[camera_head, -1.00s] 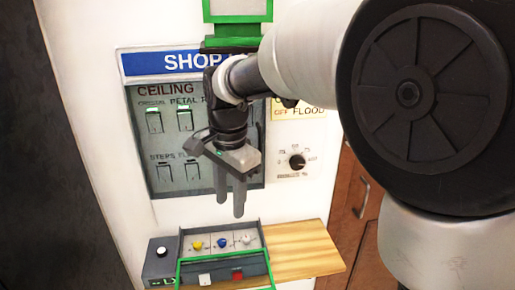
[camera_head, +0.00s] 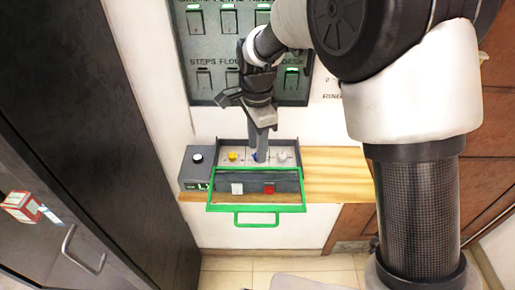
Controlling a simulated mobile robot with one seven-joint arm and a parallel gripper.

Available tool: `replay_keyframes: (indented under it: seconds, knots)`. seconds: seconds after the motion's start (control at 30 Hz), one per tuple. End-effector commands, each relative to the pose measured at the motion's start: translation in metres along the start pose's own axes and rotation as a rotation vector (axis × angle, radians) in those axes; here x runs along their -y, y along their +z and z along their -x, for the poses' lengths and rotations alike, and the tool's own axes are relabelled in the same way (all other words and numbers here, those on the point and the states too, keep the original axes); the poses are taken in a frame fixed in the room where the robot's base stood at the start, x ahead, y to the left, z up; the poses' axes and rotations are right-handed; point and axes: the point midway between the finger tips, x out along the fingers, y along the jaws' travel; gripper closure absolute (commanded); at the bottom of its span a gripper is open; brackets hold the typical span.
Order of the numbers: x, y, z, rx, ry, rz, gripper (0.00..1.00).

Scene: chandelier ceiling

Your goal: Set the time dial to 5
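My gripper (camera_head: 261,153) points down over the grey control box (camera_head: 293,149) on the wooden shelf, at the blue knob (camera_head: 254,155). The fingers overlap in this view and partly hide the blue knob; I cannot tell whether they touch it. A yellow knob (camera_head: 232,156) is to its left and a pale knob (camera_head: 282,157) to its right. A black side box (camera_head: 195,176) at the left carries a white knob (camera_head: 197,158) and a green display (camera_head: 197,186), too small to read fully. No label reading "time" is legible. The wall dial is hidden behind my arm.
A green-framed cover with a handle (camera_head: 257,224) hangs at the box front, near a white button (camera_head: 237,188) and a red button (camera_head: 269,188). The wooden shelf (camera_head: 345,175) is bare at right. A switch panel (camera_head: 212,45) is above, a dark cabinet door (camera_head: 90,120) at left.

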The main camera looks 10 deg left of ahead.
Motion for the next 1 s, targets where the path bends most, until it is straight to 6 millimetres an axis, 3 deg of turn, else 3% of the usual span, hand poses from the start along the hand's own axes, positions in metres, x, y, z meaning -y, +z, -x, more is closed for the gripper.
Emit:
replay_keyframes:
  seconds: [0.13,0.43,0.67,1.0]
  knots:
    - [-0.0001,-0.0001,-0.0103,0.0,0.0,0.0,0.63]
    - [-0.0001,-0.0001,-0.0119,0.0,-0.001,0.0,0.63]
    - [-0.0001,-0.0001,-0.0118,0.0,-0.001,0.0,1.0]
    - [-0.0001,-0.0003,-0.0114,0.0,-0.001,0.042,1.0]
